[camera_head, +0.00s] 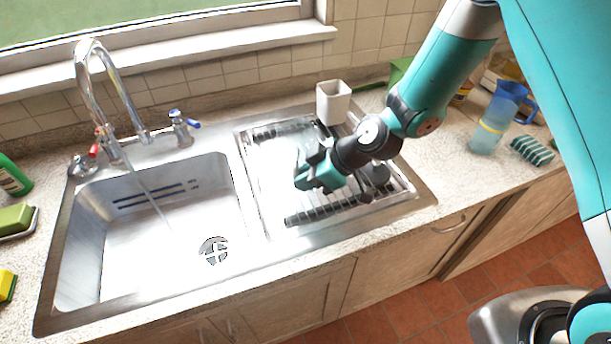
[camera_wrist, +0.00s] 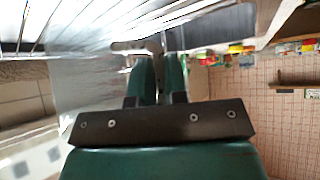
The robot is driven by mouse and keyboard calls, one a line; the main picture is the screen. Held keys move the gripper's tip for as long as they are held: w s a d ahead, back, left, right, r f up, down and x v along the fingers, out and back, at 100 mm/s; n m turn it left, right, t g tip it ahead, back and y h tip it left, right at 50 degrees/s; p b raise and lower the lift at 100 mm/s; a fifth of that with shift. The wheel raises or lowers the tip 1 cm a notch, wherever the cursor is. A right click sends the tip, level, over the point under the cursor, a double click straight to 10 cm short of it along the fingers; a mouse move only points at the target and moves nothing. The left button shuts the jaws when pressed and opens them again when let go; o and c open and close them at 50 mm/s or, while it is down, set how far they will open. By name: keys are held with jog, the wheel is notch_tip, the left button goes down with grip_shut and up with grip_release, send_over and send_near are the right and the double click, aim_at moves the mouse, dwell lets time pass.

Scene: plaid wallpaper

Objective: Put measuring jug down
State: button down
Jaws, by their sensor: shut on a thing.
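My gripper (camera_head: 308,174) is over the ribbed drainer to the right of the sink bowl. In the wrist view its two teal fingers (camera_wrist: 158,58) are close together and shut on the measuring jug (camera_wrist: 85,85). The jug looks clear and pale, and shows left of the fingers in the wrist view. In the head view its outline is hard to make out against the bright metal. I cannot tell whether its base touches the drainer.
A white cup-like container (camera_head: 333,102) stands behind the drainer. A blue pitcher (camera_head: 492,125) and a striped teal sponge (camera_head: 532,150) are on the right counter. The tap (camera_head: 110,95) runs into the otherwise empty sink bowl (camera_head: 150,245). A green bottle (camera_head: 12,177) stands far left.

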jog(key=shift+f, duration=0.25)
jog(key=shift+f, duration=0.2)
jog(key=c, duration=1.1)
grip_release()
jog(key=shift+r, duration=0.1)
jog(key=shift+c, duration=0.2)
